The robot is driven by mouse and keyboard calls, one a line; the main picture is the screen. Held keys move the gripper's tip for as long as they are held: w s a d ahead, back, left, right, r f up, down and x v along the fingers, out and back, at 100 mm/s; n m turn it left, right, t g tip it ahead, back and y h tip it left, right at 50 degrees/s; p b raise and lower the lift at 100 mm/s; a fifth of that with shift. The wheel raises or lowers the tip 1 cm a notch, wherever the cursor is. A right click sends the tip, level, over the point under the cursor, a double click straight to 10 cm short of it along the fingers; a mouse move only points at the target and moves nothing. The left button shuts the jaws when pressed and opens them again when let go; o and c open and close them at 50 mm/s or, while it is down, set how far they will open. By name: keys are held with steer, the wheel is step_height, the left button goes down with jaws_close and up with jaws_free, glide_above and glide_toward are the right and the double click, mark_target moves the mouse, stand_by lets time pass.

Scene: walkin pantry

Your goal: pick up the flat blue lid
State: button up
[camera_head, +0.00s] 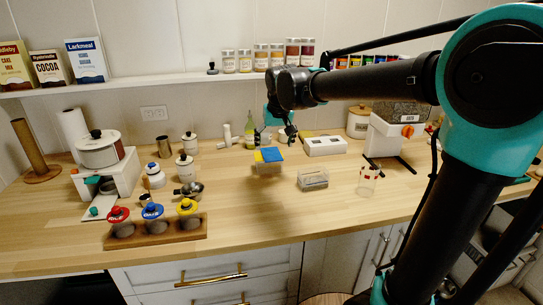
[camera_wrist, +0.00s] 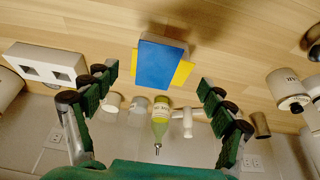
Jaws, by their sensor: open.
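The flat blue lid (camera_head: 272,155) lies on top of a clear box (camera_head: 267,169) on the wooden counter, with a yellow piece (camera_head: 258,156) showing beside it. In the wrist view the blue lid (camera_wrist: 160,65) is at the upper middle, and yellow (camera_wrist: 184,73) shows on both sides of it. My gripper (camera_head: 276,136) is open and empty, close to the lid in the head view. In the wrist view its green-padded fingers (camera_wrist: 158,97) are spread wide to the left and right of the lid, with no visible contact.
A second clear box (camera_head: 313,179) stands to the right, and a white two-slot block (camera_head: 325,146) behind. A green bottle (camera_wrist: 160,122) stands near the wall. A wooden rack (camera_head: 155,233) with colored-lid jars is at front left. The counter's front middle is clear.

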mark_target(273, 158)
steer(key=shift+x, duration=2.7)
steer(key=shift+s+d, duration=0.1)
steer(key=shift+d, duration=0.05)
steer(key=c, duration=1)
